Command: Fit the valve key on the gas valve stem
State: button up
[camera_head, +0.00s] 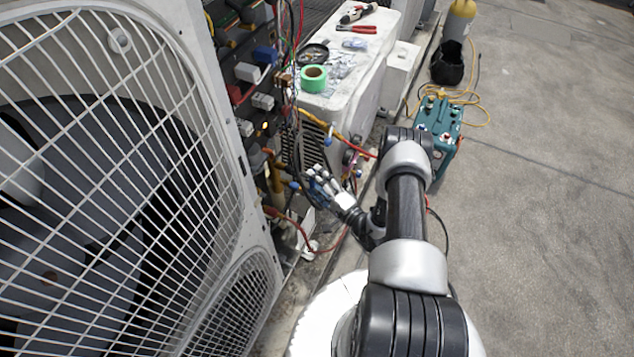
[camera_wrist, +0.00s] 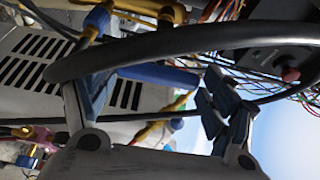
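My gripper (camera_head: 325,190) is at the end of my arm, beside the opened side of the large condenser. In the wrist view its two fingers (camera_wrist: 155,98) stand wide apart. A blue rod-like piece (camera_wrist: 160,75) shows across the gap between them; I cannot tell whether it touches either finger or is the valve key. A yellow fitting with a blue end (camera_wrist: 97,22) is beyond the left finger. A thick black hose crosses in front of the fingers and hides part of the scene. I cannot pick out the gas valve stem for certain.
The large condenser with its fan grille (camera_head: 100,180) fills the left. A white unit (camera_head: 345,85) behind carries green tape (camera_head: 313,79) and red-handled pliers (camera_head: 357,29). A teal pump (camera_head: 438,122) stands on the concrete. Wires and hoses crowd my gripper. Floor at right is clear.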

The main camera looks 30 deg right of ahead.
jog(key=o, duration=0.4)
jog(key=shift+s, duration=0.1)
jog(key=v, duration=1.1)
jog(key=shift+s+d, duration=0.1)
jog(key=shift+s, duration=0.3)
